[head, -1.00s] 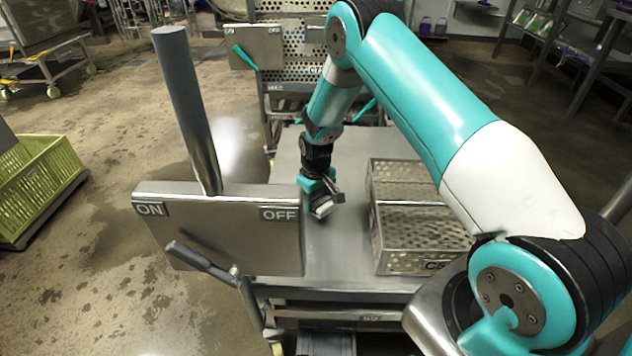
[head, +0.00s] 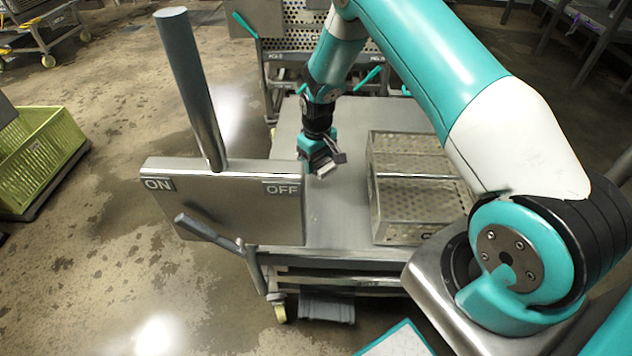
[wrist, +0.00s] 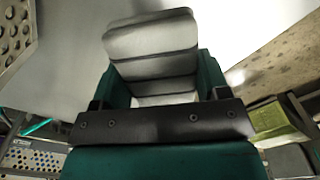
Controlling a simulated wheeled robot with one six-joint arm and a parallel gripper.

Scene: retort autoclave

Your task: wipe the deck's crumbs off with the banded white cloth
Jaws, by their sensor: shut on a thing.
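My gripper (head: 322,163) is over the grey metal deck (head: 331,215) of the cart, left of the perforated metal basket. It is shut on the banded white cloth (wrist: 152,50), a folded white pad with dark bands that fills the space between the teal jaws in the wrist view. The cloth also shows as a small pale piece under my gripper in the head view (head: 326,169). I cannot tell whether the cloth touches the deck. No crumbs can be made out on the visible deck.
A perforated metal basket (head: 420,190) stands on the deck's right side. A box marked ON and OFF (head: 225,205), with a tall post (head: 190,90) and a lever (head: 205,232), stands at the deck's left. A green crate (head: 40,160) is on the floor at far left.

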